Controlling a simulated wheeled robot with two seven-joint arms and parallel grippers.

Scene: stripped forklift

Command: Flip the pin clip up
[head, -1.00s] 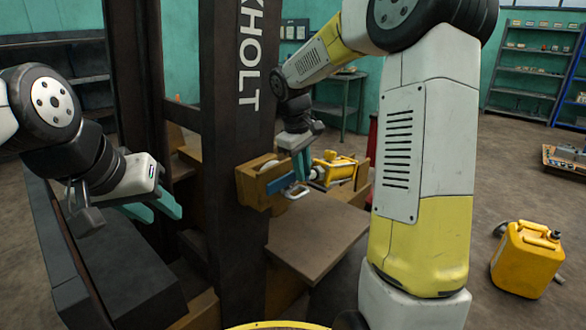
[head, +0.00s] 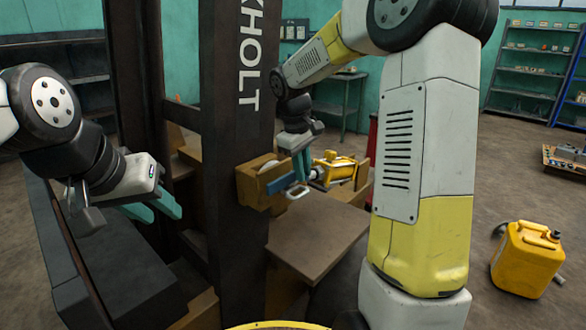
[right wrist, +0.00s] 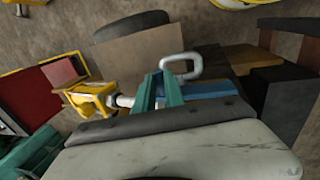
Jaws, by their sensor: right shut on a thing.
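The pin clip is a pale metal loop (head: 297,193) beside the dark mast, in front of a yellow part with a light rod (head: 335,170). In the right wrist view the loop (right wrist: 182,65) stands out past the teal fingertips. My right gripper (head: 288,182) is shut on the pin clip, and its fingers hide part of it. In the right wrist view the right gripper (right wrist: 155,88) shows its fingers close together at the loop's base. My left gripper (head: 150,208) is open and empty, left of the mast and well away from the clip.
The dark mast (head: 238,140) stands between my arms. A brown wooden block (head: 258,186) sits beside the clip, with a flat brown board (head: 318,240) below.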

